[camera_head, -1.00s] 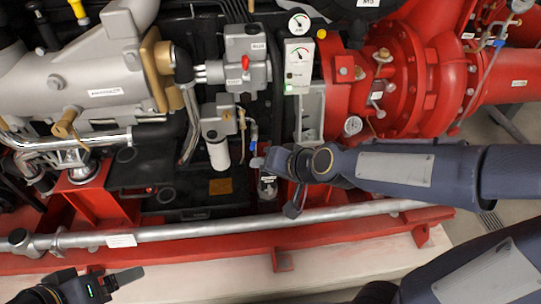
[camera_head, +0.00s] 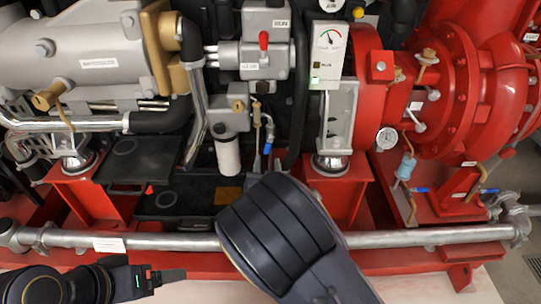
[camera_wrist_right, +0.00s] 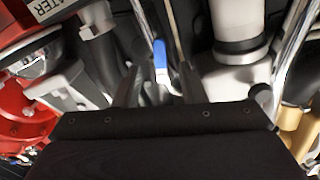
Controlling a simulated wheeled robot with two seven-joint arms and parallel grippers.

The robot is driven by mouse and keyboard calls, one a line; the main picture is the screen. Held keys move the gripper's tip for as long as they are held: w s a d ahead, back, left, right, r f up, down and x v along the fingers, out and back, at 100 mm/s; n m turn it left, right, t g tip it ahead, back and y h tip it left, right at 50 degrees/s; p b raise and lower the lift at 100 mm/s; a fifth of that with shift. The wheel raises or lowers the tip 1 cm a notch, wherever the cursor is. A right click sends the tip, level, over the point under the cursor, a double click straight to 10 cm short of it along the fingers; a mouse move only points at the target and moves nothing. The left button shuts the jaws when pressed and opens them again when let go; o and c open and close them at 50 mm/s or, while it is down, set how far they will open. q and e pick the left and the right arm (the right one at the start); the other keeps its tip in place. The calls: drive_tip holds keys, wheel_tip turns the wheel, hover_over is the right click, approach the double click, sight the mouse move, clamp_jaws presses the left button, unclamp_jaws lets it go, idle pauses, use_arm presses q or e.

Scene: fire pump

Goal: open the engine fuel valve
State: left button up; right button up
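The engine fuel valve appears to be the small valve with a blue handle (camera_head: 267,148) on a thin line right of the white filter (camera_head: 228,155). In the right wrist view the blue handle (camera_wrist_right: 160,52) stands upright ahead of my right gripper (camera_wrist_right: 159,76). Its two grey fingers are apart, one on each side of the handle's line of sight; contact cannot be told. In the head view my dark right arm link hides the right gripper. My left gripper (camera_head: 172,275) is at the lower left, away from the valve, seen edge-on.
A silver pipe (camera_head: 170,236) and red base rail run across below the valve. A grey box with a red lever (camera_head: 264,42) sits above it. A white gauge panel (camera_head: 327,55) and red pump housing (camera_head: 455,85) stand to the right. Dark hoses pass close by.

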sight(267, 149)
drive_tip(key=w, duration=0.5)
drive_tip(key=shift+s, duration=0.1)
clamp_jaws()
